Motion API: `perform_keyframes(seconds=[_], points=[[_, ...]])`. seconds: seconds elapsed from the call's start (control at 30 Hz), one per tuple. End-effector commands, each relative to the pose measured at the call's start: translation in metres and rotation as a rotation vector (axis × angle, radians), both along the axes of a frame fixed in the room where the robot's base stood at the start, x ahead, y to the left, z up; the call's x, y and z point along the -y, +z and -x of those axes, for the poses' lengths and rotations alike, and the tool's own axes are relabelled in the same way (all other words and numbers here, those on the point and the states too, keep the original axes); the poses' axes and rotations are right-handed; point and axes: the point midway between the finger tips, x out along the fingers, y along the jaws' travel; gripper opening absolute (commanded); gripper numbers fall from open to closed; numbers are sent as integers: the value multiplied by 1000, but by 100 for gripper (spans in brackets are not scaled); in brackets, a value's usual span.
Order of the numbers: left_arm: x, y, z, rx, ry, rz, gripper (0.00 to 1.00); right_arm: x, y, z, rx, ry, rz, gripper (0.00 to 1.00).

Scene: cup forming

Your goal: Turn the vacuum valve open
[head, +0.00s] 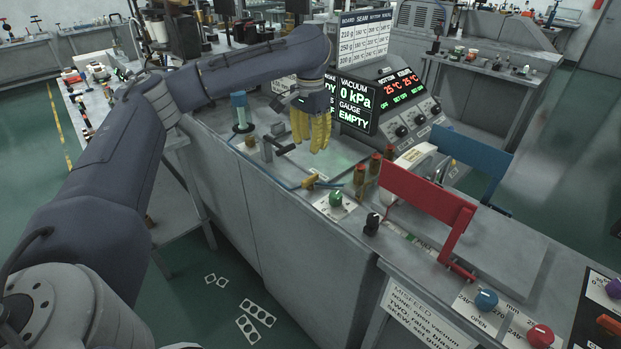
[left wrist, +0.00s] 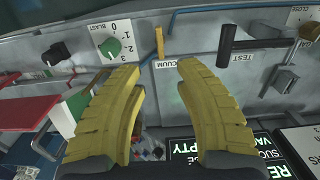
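The vacuum valve (head: 310,181) is a small yellow lever at the front edge of the machine bench, beside a thin blue pipe. In the left wrist view its yellow lever (left wrist: 159,42) stands just beyond the fingertips, by a partly hidden label ending in "CUUM". My left gripper (head: 312,148) has yellow ribbed fingers pointing down, above and behind the lever in the head view. In the left wrist view the fingers of my left gripper (left wrist: 160,68) are apart with nothing between them. The lever appears clear of both fingers. My right gripper is not in view.
A green knob (head: 336,198) is close to the valve. A black T-shaped handle (head: 283,148) stands left of it. A display (head: 356,104) reads vacuum 0 kPa and gauge EMPTY. A red bracket (head: 430,205) and brown-red posts (head: 375,163) stand to the right.

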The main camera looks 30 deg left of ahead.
Motion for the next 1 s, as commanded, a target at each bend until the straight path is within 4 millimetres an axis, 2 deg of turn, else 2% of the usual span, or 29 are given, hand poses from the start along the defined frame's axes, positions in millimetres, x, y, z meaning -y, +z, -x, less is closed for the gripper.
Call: perform_keyframes(seconds=[0.1,0.6,0.8,1.0], points=[[0,-20,1,-2,-1,0,34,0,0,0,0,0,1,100],[0,-94,1,-1,1,1,34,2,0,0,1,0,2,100],[0,-113,0,0,0,1,34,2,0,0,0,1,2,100],[0,-123,0,2,0,1,34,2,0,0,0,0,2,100]])
